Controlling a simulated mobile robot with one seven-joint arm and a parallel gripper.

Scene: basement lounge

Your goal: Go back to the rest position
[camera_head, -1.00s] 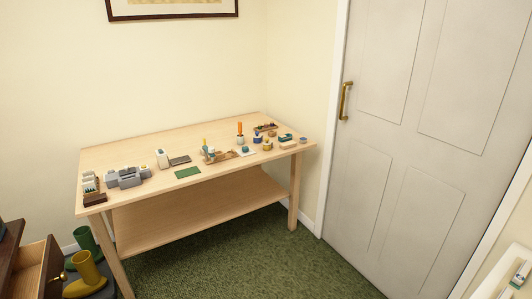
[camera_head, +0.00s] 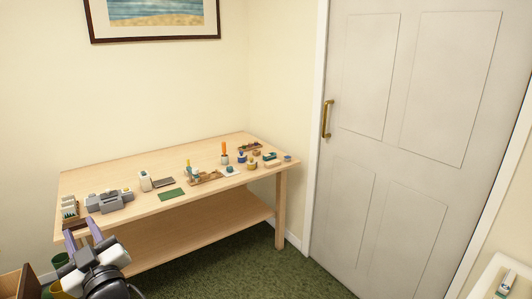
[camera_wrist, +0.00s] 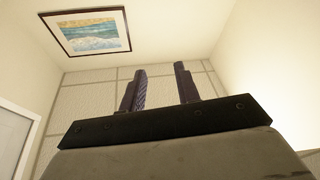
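My gripper (camera_head: 80,230) shows at the lower left of the head view, in front of the left end of the wooden table (camera_head: 140,230). Its two dark purple fingers point upward and stand apart. The wrist view also shows my gripper (camera_wrist: 160,70), with a clear gap between the fingers and nothing held. Beyond the fingers, that view shows the ceiling and upper wall. Whether the gripper touches the table cannot be told, but it looks apart from it.
Small items stand on the table, among them a grey machine (camera_head: 110,201), a green mat (camera_head: 171,194) and an orange-topped holder (camera_head: 225,158). A closed white door (camera_head: 400,150) is at right. A dark wooden drawer unit (camera_head: 28,282) is at lower left. Green carpet (camera_head: 265,265) lies clear in front.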

